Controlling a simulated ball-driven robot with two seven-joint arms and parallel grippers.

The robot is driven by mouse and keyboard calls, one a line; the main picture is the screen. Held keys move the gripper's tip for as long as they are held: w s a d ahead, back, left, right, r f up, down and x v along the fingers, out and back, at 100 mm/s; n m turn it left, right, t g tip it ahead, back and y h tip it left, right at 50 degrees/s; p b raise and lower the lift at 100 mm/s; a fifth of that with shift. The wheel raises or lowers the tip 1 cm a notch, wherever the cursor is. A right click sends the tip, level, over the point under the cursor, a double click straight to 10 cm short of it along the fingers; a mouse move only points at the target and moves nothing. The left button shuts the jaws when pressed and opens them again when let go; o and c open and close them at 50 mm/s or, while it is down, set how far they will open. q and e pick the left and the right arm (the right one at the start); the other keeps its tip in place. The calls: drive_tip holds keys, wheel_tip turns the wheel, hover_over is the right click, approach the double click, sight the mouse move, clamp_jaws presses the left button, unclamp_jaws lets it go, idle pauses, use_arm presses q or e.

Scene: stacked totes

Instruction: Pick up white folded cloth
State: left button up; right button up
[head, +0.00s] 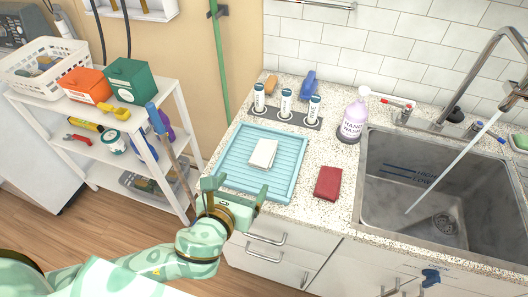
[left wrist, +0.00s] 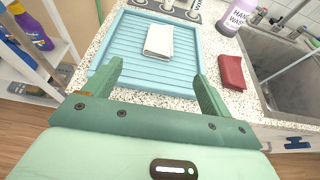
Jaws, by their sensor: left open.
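The white folded cloth (head: 263,153) lies flat on the blue ridged tray (head: 231,150) on the speckled counter. It also shows in the left wrist view (left wrist: 159,41), ahead of the fingers and apart from them. My left gripper (head: 233,186) is open and empty, at the tray's front edge, on the near side of the cloth. In the left wrist view its two green fingers (left wrist: 158,80) stand wide apart, pointing toward the tray. My right gripper is not seen in either view.
A red folded cloth (head: 328,183) lies right of the tray. Three labelled bottles (head: 286,103) stand in a holder behind it, and a purple hand wash bottle (head: 353,118) stands near the sink (head: 425,190). A white shelf (head: 150,125) with boxes is at the left.

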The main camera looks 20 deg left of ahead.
use_arm(q)
drive_tip(key=b, duration=0.2)
approach(261, 158)
drive_tip(key=x, duration=0.5)
drive_tip(key=shift+a+f, duration=0.1)
drive_tip(key=shift+f, duration=0.05)
drive_tip(key=shift+w+f+b, duration=0.2)
drive_tip(key=shift+w+b, duration=0.15)
drive_tip(key=shift+w, duration=0.3)
drive_tip(key=b+x, duration=0.2)
drive_tip(key=x, duration=0.2)
drive_tip(key=shift+w+f, duration=0.25)
drive_tip(key=shift+w, duration=0.3)
drive_tip(key=shift+s+r, duration=0.1)
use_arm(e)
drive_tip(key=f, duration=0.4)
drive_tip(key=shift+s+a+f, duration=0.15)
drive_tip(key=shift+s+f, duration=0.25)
use_arm(q)
drive_tip(key=c, duration=1)
